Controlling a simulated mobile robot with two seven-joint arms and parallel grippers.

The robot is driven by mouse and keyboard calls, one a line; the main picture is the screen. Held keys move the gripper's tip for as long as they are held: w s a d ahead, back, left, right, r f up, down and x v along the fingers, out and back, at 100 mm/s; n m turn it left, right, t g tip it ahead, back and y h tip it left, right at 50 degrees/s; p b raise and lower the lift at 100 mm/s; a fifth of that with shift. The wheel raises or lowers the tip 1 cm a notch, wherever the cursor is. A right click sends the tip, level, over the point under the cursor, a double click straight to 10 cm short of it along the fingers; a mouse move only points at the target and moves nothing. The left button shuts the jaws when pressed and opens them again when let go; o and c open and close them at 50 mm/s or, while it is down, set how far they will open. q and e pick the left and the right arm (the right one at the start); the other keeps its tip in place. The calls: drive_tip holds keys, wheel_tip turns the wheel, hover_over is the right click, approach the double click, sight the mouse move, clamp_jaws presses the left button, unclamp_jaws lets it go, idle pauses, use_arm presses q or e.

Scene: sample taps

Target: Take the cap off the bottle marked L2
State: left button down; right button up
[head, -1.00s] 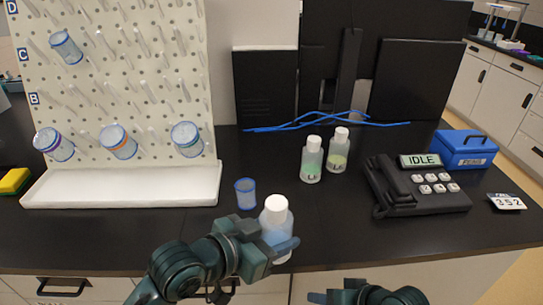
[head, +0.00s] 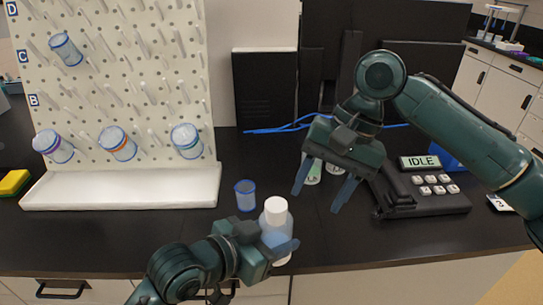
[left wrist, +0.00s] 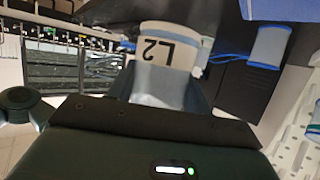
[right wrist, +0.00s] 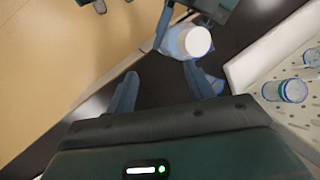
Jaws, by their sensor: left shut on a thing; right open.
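The bottle marked L2 (head: 270,230) is translucent with bluish contents and a white cap (head: 276,205) on top. It stands upright near the front edge of the bench. My left gripper (head: 280,248) is shut around its body. The L2 label (left wrist: 168,52) shows upside down in the left wrist view. My right gripper (head: 322,190) is open and empty, above the bench to the right of the bottle. In the right wrist view the white cap (right wrist: 197,41) lies beyond the open fingers (right wrist: 165,92), apart from them.
A small blue cup (head: 245,195) stands just behind L2. A black phone-like device (head: 430,200) reading IDLE sits at right. A white pegboard with a tray (head: 120,188) and hanging cups is at left.

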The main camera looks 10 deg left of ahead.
sight(272, 205)
drive_tip(key=a+r+m+h, duration=0.1)
drive_tip(key=a+r+m, duration=0.1)
drive_tip(key=s+a+r+m+t+h, duration=0.1)
drive_tip(key=a+m, duration=0.1)
drive_tip(key=m, duration=0.1)
drive_tip(key=a+r+m+h, duration=0.1)
drive_tip(key=a+r+m, duration=0.1)
drive_tip(key=a, duration=0.1)
drive_tip(key=shift+s+r+m+t, duration=0.25)
drive_tip(key=shift+r+m+t, duration=0.05)
drive_tip(key=shift+m, duration=0.1)
drive_tip(key=shift+s+a+r+m+h, duration=0.15)
drive_tip(key=shift+a+r+m+h, duration=0.2)
drive_tip(key=shift+m, duration=0.35)
drive_tip(key=shift+f, duration=3.95)
